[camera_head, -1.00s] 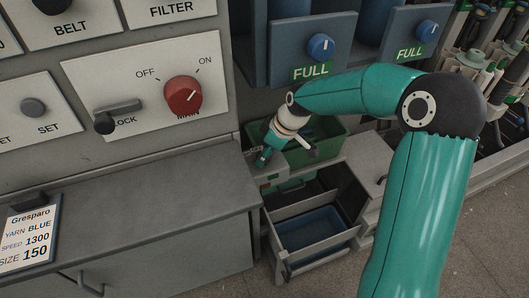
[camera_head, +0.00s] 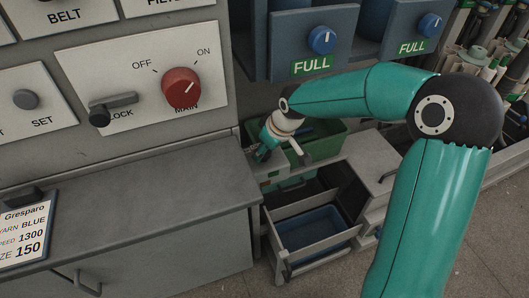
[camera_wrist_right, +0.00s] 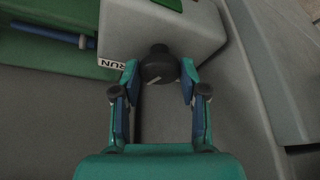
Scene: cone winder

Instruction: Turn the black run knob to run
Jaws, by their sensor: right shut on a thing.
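The black run knob (camera_wrist_right: 158,68) sticks out of a pale grey box (camera_wrist_right: 190,35) in the right wrist view. A pale line on the knob's face runs slanted. A RUN label (camera_wrist_right: 111,64) shows left of the knob on the box edge. My right gripper (camera_wrist_right: 159,75) has one fingertip on each side of the knob and is shut on it. In the head view the right gripper (camera_head: 261,152) is low beside the grey cabinet, and the knob is too small or hidden to make out. My left gripper is not in view.
A green bin (camera_head: 325,147) lies just behind the right gripper. An open drawer with a blue tray (camera_head: 312,232) is below. The grey cabinet top (camera_head: 150,200) stands to the left. A red main knob (camera_head: 181,87) and blue FULL units (camera_head: 345,45) are above.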

